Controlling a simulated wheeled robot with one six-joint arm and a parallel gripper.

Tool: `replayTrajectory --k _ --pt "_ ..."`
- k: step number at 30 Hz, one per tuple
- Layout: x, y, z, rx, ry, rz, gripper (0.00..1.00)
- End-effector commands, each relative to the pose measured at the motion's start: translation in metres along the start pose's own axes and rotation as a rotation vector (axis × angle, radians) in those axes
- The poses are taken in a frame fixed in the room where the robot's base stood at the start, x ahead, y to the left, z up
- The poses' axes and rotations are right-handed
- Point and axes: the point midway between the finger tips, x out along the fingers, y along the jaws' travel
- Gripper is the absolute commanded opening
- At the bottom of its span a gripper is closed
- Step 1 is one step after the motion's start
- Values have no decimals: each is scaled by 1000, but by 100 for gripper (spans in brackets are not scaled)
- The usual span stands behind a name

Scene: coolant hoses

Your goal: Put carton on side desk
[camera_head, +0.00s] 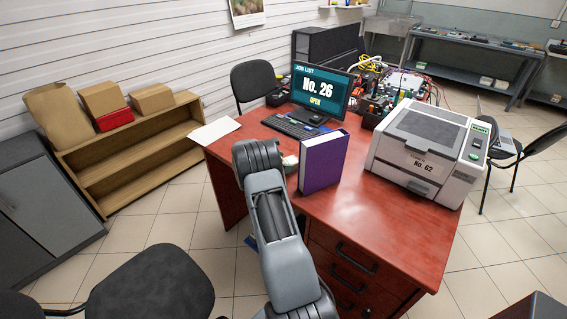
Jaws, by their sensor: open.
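Which one is the task's carton I cannot tell. A red-brown desk (405,232) with drawers stands in the centre; a grey workbench (470,62) stands at the back right. Which is the side desk is not marked. My arm rises from the bottom centre in front of the desk's near left side. My gripper is hidden or out of view behind the arm.
The desk holds a monitor (320,88), keyboard (290,125), purple binder (324,161), printer (425,150) and papers (215,131). Bare desktop shows in front of the printer. A chair (150,285) stands at the lower left, near a grey cabinet (45,200). Tiled floor lies between shelf and desk.

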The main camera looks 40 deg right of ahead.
Motion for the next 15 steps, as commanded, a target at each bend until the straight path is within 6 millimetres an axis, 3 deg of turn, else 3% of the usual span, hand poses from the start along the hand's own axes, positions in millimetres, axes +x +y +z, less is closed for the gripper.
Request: replayTrajectory --k 15 --pt "-93 0 -1 0 0 4 89"
